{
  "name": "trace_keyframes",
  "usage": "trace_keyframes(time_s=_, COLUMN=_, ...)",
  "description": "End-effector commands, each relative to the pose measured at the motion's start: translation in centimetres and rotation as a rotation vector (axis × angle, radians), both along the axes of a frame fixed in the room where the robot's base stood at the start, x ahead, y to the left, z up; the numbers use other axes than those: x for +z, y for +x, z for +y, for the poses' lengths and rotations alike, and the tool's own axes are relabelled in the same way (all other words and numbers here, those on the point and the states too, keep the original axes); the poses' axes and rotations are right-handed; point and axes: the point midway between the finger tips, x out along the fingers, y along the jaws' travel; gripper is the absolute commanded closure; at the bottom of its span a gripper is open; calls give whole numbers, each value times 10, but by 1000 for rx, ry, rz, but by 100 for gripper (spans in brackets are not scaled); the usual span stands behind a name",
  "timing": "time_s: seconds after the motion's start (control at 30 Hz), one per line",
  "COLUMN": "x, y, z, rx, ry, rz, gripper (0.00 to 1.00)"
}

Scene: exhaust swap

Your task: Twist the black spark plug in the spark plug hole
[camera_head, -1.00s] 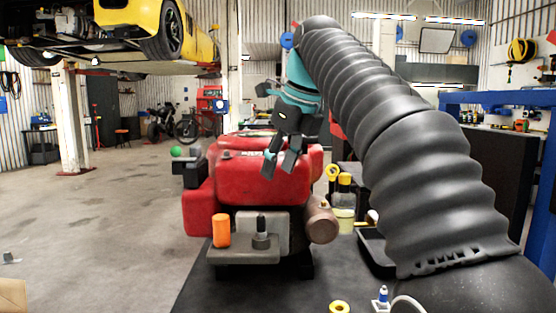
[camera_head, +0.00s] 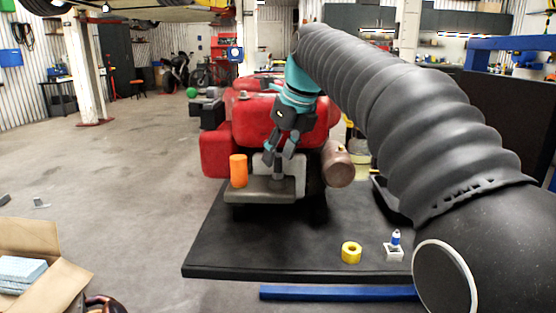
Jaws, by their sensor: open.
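The red engine (camera_head: 250,125) stands on a dark mat in the middle. A dark upright piece, which looks like the black spark plug (camera_head: 277,183), stands on the grey ledge (camera_head: 243,191) at the engine's front. My gripper (camera_head: 278,160) is open and points down just above this piece. The fingers partly cover its top, and I cannot tell whether they touch it. The spark plug hole itself is hidden. A second plug with a blue and white top (camera_head: 395,238) stands in a small white holder at the front right.
An orange cylinder (camera_head: 238,170) stands on the ledge close left of my gripper. A brown muffler (camera_head: 338,163) sticks out at right. A yellow ring (camera_head: 351,252) lies on the black mat (camera_head: 240,250). A cardboard box (camera_head: 60,280) is at the lower left.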

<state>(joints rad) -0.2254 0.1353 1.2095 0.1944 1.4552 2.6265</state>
Motion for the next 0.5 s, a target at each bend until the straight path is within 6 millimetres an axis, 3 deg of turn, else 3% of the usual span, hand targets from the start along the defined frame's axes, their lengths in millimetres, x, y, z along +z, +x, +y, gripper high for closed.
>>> trace_keyframes(time_s=0.2, x=-13, y=4, z=4, rx=0, ry=0, rz=0, gripper=52)
trace_keyframes(time_s=0.5, x=-15, y=4, z=4, rx=0, ry=0, rz=0, gripper=52)
